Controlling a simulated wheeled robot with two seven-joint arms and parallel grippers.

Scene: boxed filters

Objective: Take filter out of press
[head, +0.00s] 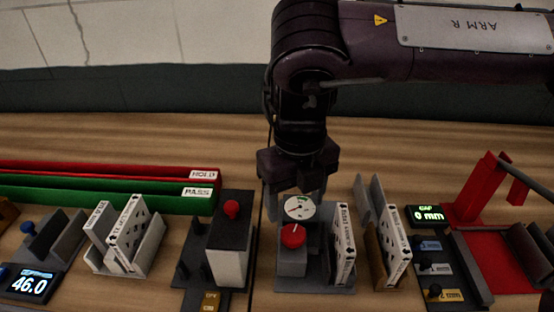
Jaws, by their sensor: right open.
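My right gripper (296,198) comes down from the top centre, jaws open, over a grey fixture (318,285). Its fingers are on either side of a round white dial (300,207); I cannot tell whether they touch anything. The fixture has a red knob (293,235) on a grey block, and a white boxed filter (344,245) stands upright at its right side. A red frame with a lever (482,192) stands at the far right, beside a display reading GAP 0 mm (427,216). I cannot tell which device is the press. My left gripper is out of view.
White boxed filters (126,232) stand in a grey rack at left, and others (395,248) in a rack right of centre. A dark-topped block with a red knob (231,211) stands left of my gripper. Red HOLD (110,168) and green PASS (110,192) trays lie behind. The table behind is clear.

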